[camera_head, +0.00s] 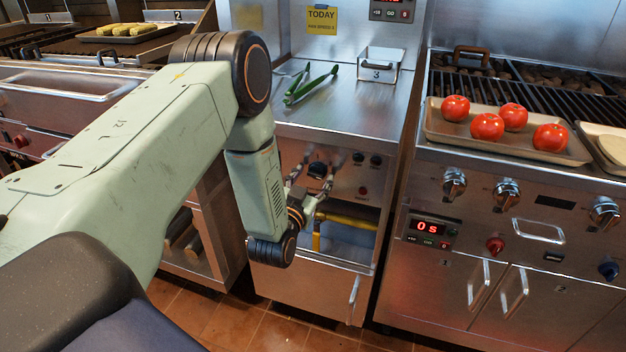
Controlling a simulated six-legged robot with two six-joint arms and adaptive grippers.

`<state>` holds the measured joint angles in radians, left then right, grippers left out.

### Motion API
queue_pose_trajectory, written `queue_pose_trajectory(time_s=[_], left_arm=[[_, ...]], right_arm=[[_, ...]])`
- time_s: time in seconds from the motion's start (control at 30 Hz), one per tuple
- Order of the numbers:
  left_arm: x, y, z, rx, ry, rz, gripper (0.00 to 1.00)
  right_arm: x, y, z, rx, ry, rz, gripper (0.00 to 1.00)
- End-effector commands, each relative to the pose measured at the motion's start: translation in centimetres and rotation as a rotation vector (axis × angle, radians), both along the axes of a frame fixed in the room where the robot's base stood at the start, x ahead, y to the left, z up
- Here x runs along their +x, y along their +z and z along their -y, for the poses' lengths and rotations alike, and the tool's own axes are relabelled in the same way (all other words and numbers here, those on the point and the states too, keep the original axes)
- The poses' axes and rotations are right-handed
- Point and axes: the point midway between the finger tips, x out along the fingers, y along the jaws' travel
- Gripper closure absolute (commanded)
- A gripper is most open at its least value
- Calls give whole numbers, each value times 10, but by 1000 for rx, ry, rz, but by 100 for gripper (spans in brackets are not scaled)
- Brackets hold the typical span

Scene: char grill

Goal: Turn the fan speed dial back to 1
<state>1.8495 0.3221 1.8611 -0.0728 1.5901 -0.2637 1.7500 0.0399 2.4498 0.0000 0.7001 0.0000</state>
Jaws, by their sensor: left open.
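A dark round dial (317,170) sits on the front panel of the steel middle unit, below its worktop; it looks like the fan speed dial. Its markings are too small to read, so I cannot tell its setting. My left gripper (314,179) is open in front of this panel, its fingers around or just in front of the dial. I cannot tell whether they touch it. My right gripper is not in view.
Small dark knobs (375,160) and a red button (363,191) lie right of the dial. A yellow pipe (350,221) crosses the opening below. Green tongs (312,86) lie on the worktop. The right grill holds a tray (447,130) of several tomatoes. A yellow note (321,20) hangs behind.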

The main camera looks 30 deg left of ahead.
Motion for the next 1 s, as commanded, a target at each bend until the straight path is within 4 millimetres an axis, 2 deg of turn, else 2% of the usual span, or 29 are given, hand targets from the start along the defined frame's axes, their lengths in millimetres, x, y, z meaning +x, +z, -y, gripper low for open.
queue_pose_trajectory(time_s=[0.27,0.9,1.0], left_arm=[[2,0,0,0,-2,0,41],[2,0,1,0,-2,-1,94],[2,0,0,-3,-2,-1,94]], right_arm=[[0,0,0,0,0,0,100],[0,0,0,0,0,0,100],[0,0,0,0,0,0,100]])
